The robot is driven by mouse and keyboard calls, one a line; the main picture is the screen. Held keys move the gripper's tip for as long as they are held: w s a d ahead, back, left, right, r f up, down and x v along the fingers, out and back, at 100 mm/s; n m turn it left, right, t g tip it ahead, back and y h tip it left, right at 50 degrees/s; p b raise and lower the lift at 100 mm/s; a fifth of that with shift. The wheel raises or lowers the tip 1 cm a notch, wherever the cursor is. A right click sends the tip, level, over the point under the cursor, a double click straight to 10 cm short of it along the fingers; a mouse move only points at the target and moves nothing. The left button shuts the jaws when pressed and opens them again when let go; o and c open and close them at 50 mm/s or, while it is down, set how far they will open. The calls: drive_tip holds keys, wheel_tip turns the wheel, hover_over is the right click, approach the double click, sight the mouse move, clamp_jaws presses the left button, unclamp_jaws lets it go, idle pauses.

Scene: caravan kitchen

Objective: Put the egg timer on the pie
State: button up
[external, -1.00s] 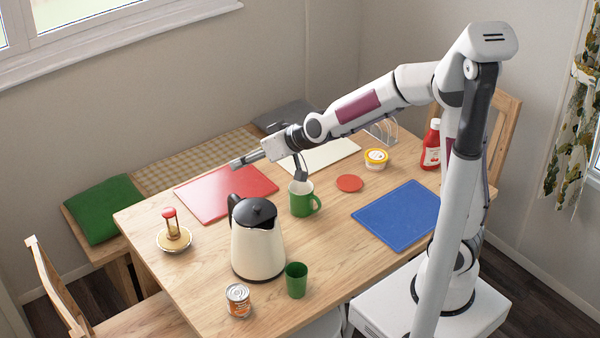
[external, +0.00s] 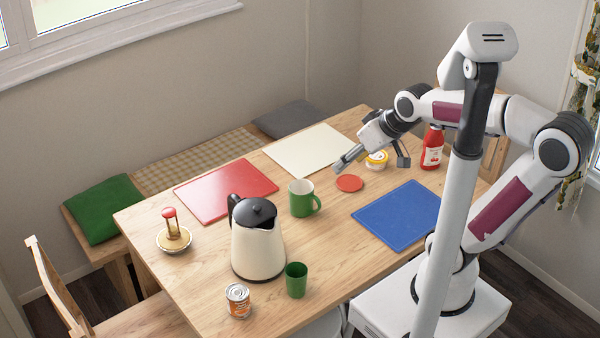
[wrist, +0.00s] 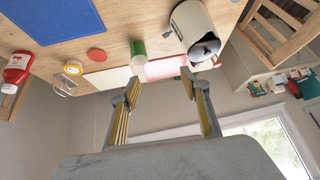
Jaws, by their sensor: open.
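The egg timer (external: 171,224), a small hourglass with a red top, stands upright on the pie (external: 175,246) at the left end of the table in the external view. The pie is round and pale brown. My gripper (external: 342,167) is far to the right of them, above the table near the red disc, with its fingers pointing left. In the wrist view my gripper (wrist: 161,82) has its two fingers spread with nothing between them.
A kettle (external: 259,245) and a green mug (external: 302,199) stand between my gripper and the pie. Red (external: 227,190), white (external: 310,150) and blue (external: 398,214) boards lie flat.

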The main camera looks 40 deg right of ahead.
drive_tip(key=s+d+f+m+g+h, duration=0.1)
drive_tip(key=s+d, duration=0.4)
drive_tip(key=s, duration=0.3)
drive_tip(key=shift+s, duration=0.3)
